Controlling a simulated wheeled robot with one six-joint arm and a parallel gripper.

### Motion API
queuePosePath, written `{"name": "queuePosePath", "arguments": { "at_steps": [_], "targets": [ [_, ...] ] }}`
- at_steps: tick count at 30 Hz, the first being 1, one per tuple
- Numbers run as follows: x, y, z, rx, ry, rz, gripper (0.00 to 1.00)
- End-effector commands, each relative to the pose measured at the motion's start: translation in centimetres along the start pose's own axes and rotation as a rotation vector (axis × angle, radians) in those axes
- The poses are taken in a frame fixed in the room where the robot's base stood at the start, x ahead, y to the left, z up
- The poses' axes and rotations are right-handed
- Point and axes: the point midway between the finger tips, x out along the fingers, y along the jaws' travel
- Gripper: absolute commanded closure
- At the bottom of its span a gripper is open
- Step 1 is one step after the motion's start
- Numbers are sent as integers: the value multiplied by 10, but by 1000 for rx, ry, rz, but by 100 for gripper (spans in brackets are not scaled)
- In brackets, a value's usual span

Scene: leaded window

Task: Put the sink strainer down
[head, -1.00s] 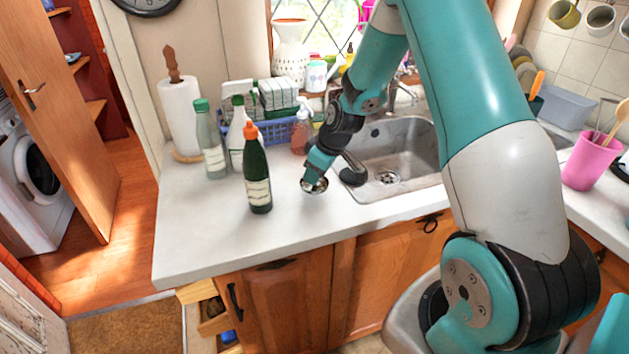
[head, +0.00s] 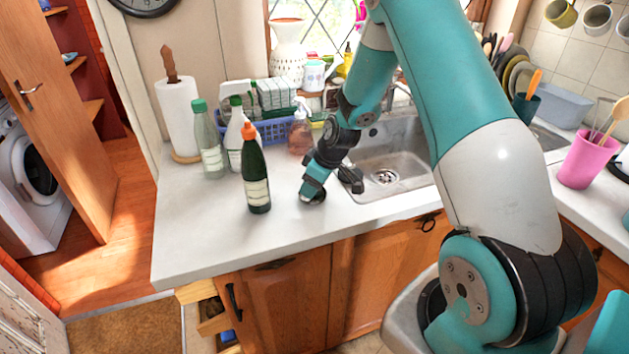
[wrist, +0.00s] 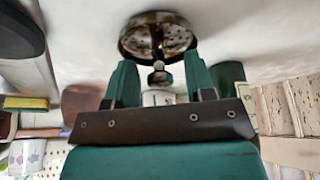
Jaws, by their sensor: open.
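The sink strainer is a round, shiny metal basket with holes and a small centre knob. It shows best in the wrist view (wrist: 158,36), against the white worktop (wrist: 235,30). My gripper (wrist: 160,82) is open, with one green finger on each side of the knob and a gap beside it. In the head view my gripper (head: 310,193) points down at the worktop, left of the sink (head: 400,160). The strainer appears to rest on the worktop there; my gripper hides most of it in the head view.
A dark green bottle with an orange cap (head: 256,180) stands close to the left of my gripper. A clear bottle (head: 208,145), a soap dispenser (head: 300,135) and a blue basket (head: 272,130) are behind. The worktop's front left (head: 200,245) is clear.

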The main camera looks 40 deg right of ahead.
Motion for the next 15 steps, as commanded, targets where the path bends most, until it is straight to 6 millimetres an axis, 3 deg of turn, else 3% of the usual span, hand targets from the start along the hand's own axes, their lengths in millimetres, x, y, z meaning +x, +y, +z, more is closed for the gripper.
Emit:
{"name": "queuePosePath", "arguments": {
  "at_steps": [5, 15],
  "targets": [
    [-16, 2, -2, 0, 3, 4, 51],
    [-88, 1, -1, 0, 4, 5, 51]
  ]
}}
